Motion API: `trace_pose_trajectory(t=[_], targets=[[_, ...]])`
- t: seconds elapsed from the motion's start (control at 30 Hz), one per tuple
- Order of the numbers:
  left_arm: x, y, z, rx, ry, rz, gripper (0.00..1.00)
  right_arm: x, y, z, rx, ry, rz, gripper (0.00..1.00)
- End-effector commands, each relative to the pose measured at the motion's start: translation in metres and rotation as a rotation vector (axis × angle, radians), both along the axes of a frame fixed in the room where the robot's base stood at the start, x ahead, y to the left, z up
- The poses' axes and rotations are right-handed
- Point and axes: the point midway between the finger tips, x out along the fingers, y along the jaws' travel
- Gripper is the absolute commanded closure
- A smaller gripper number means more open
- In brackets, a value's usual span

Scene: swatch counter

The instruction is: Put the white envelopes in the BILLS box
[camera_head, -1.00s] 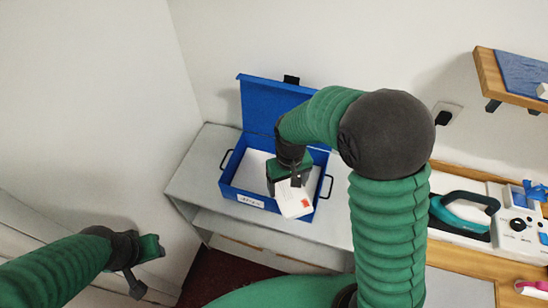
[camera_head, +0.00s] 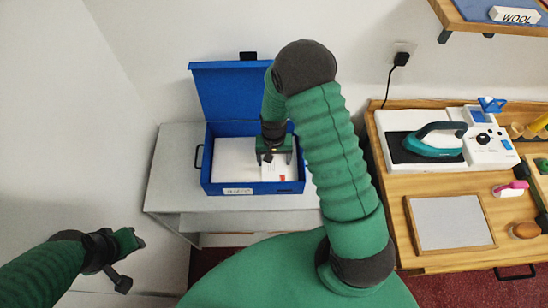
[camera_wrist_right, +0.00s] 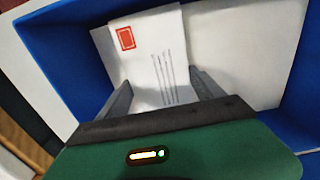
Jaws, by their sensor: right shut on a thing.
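A blue box (camera_head: 212,187) with its lid open stands on the grey counter, with a small white label (camera_head: 238,191) on its front, too small to read. My right gripper (camera_head: 271,158) reaches down into the box's right part. It is shut on a white envelope (camera_wrist_right: 145,45) with a red stamp and lines of writing; the envelope also shows in the head view (camera_head: 276,168). Other white, flat paper (camera_head: 236,158) lies in the box beneath and beside it. My left gripper (camera_head: 128,262) hangs empty at lower left, fingers apart, away from the box.
The grey counter (camera_head: 178,165) is bare left of the box. On the wooden bench at right are a teal iron (camera_head: 436,143) on its station, a grey-topped board (camera_head: 450,222) and a pink item (camera_head: 510,188). A shelf with a WOOL sign (camera_head: 514,15) is above.

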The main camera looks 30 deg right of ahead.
Motion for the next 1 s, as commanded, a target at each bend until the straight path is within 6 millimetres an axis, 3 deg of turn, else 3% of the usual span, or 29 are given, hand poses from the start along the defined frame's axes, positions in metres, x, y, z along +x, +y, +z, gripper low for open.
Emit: trace_pose_trajectory(t=[0.27, 0.3, 0.43, 0.83, 1.0], targets=[[0.000, 0.000, -0.003, 0.000, 0.000, 0.000, 0.64, 0.000, -0.005, -0.004, 0.003, -0.001, -0.002, 0.65], [0.000, 0.000, -0.002, 0.000, 0.000, 0.000, 0.64, 0.000, -0.005, -0.003, 0.003, -0.001, -0.001, 0.19], [0.000, 0.000, -0.002, 0.000, 0.000, -0.001, 0.64, 0.000, -0.003, -0.002, 0.002, -0.001, -0.002, 0.02], [0.000, 0.000, 0.001, 0.000, 0.000, 0.000, 0.64, 0.000, -0.002, 0.003, 0.000, -0.001, -0.001, 0.02], [0.000, 0.000, -0.004, 0.000, 0.000, 0.000, 0.64, 0.002, -0.003, 0.032, 0.000, -0.006, -0.001, 0.02]])
